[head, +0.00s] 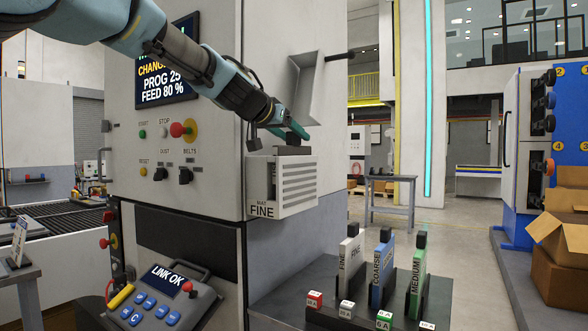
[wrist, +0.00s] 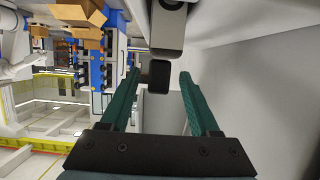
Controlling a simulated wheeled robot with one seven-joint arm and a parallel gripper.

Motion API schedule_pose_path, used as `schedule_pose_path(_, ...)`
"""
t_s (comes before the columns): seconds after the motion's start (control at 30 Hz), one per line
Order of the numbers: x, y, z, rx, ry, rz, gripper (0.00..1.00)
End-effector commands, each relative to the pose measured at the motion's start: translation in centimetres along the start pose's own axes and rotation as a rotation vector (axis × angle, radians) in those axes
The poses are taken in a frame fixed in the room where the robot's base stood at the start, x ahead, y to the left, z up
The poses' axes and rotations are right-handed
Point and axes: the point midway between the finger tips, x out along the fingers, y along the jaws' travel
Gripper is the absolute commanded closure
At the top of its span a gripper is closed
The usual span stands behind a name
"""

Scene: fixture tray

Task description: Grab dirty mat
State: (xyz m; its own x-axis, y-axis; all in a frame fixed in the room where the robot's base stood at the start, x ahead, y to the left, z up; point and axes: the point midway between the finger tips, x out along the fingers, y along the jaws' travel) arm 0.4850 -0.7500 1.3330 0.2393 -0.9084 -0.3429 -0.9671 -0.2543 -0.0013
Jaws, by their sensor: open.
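The white vented holder marked MAT FINE (head: 284,186) juts from the machine's front. A mat, dirty or not I cannot tell, is hidden inside it apart from what looks like a dark handle (head: 292,139) on top. My gripper (head: 300,133) is just above the holder, its green fingers beside that handle. In the wrist view, my gripper (wrist: 160,76) is open, with a dark square block (wrist: 158,76), likely the same handle, between the fingertips. Gaps show on both sides, so neither finger appears to touch it.
A dark rack (head: 425,305) at lower right holds upright mats: white FINE (head: 349,265), blue COARSE (head: 382,272) and green MEDIUM (head: 417,278). A grey open chute (head: 304,88) is on the machine behind my gripper. A control pendant (head: 163,295) stands at lower left.

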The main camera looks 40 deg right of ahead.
Motion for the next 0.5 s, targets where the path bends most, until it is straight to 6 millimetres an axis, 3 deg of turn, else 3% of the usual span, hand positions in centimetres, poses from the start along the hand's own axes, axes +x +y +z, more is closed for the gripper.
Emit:
schedule_pose_path(0.23,3.2,0.3,-0.4,-0.002,-0.001,0.002,0.38)
schedule_pose_path(0.5,3.6,0.2,-0.2,0.000,0.000,0.000,0.38)
